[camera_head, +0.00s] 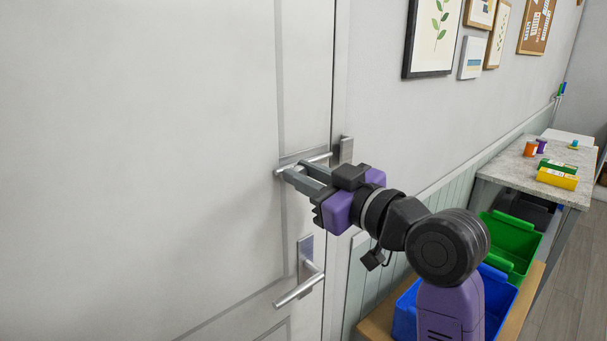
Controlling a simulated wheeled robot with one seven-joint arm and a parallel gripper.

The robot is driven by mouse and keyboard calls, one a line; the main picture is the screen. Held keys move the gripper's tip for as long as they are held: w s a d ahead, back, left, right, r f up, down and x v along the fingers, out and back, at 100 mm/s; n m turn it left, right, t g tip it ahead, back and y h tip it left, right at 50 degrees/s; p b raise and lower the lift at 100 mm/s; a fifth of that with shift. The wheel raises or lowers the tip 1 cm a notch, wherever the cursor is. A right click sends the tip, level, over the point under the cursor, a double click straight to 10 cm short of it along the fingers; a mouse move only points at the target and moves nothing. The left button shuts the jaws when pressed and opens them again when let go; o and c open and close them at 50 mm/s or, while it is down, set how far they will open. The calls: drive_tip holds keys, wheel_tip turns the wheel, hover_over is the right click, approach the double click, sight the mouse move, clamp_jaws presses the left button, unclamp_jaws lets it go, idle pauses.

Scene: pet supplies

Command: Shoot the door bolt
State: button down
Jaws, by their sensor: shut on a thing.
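The door bolt (318,158) is a slim silver bar on a plate near the right edge of the white door (180,130). Its strike piece (346,149) is a small grey block on the door frame, just right of the bar's end. I cannot tell whether the bar's end enters it. My gripper (289,174) reaches in from the right, its grey fingers shut on the bolt near its left end. The fingers hide part of the bar and plate.
A lever door handle (300,290) juts out below the bolt. At right are a counter (508,163) with small containers, a green bin (513,243) and a blue bin (404,313). Framed pictures (434,36) hang on the wall. The door's left side is clear.

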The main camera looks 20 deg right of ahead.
drive_tip(key=d, duration=0.2)
drive_tip(key=w+d, duration=0.1)
drive_tip(key=shift+w+d, duration=0.1)
drive_tip(key=shift+d, duration=0.25)
drive_tip(key=c, duration=1.3)
unclamp_jaws()
drive_tip(key=shift+o, duration=0.2)
drive_tip(key=b+v, duration=0.2)
drive_tip(key=v, duration=0.5)
drive_tip(key=shift+s, duration=0.4)
